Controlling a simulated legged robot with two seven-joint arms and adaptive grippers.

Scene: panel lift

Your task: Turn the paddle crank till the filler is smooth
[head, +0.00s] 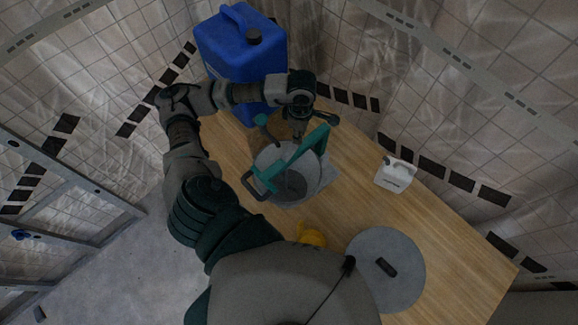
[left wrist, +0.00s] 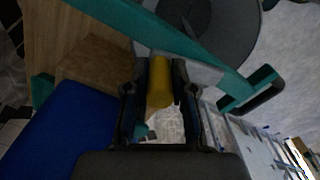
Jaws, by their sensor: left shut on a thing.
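A grey bucket (head: 268,160) stands on the wooden table with dark grey filler (head: 292,184) inside; I cannot tell how smooth it is. A teal frame (head: 290,163) spans its top, with a dark loop handle (head: 256,187) at the near left end. My left gripper (head: 298,130) is above the bucket's far side. In the left wrist view the left gripper (left wrist: 160,100) is shut on the yellow crank grip (left wrist: 159,82), between its two dark fingers. In the head view the gripper hides this grip. My right gripper is not in view.
A blue jerrycan (head: 228,52) stands behind my left gripper. A brown block (head: 264,142) is beside the bucket. A yellow item (head: 312,235), a grey disc (head: 400,285) with a black handle, and a white box (head: 394,174) are on the table (head: 450,245).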

